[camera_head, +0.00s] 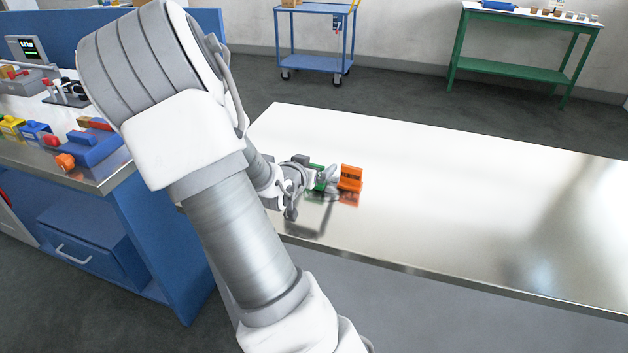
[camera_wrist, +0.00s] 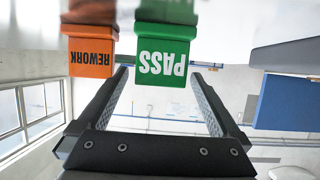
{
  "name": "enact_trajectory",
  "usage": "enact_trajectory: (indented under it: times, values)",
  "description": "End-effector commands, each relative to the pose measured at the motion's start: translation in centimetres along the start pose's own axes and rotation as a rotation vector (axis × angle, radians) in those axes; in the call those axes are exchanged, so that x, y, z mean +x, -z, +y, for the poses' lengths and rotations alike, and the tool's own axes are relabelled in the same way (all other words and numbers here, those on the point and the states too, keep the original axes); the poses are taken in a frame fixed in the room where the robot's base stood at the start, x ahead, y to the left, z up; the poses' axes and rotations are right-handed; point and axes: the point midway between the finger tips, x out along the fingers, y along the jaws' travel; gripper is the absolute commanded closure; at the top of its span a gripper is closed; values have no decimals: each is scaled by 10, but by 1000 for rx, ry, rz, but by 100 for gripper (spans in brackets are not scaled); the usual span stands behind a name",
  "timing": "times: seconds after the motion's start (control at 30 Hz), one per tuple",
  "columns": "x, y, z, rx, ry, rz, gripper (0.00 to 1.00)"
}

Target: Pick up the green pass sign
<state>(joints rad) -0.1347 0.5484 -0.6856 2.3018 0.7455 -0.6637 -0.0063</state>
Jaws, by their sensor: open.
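My gripper is open, and I cannot tell whether a finger touches the sign. In the head view the green sign (camera_head: 318,178) stands on the shiny metal table (camera_head: 450,200), partly hidden by my gripper. An orange rework sign (camera_head: 350,178) stands just right of it; in the wrist view this orange sign (camera_wrist: 90,56) is on the left.
A blue bench (camera_head: 150,230) with colourful fixtures stands at the left. The metal table right of the signs is clear. A blue cart (camera_head: 315,42) and a green table (camera_head: 520,72) stand far behind.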

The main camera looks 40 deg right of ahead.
Motion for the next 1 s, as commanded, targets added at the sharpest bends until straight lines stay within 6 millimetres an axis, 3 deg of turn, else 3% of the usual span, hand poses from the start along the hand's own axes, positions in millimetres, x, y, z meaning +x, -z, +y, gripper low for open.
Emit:
enact_trajectory:
  times: [0.23,0.7,1.0]
  values:
    - [1,0,0,0,1,-1,2]
    - [1,0,0,0,1,-1,86]
    - [0,2,0,0,1,0,87]
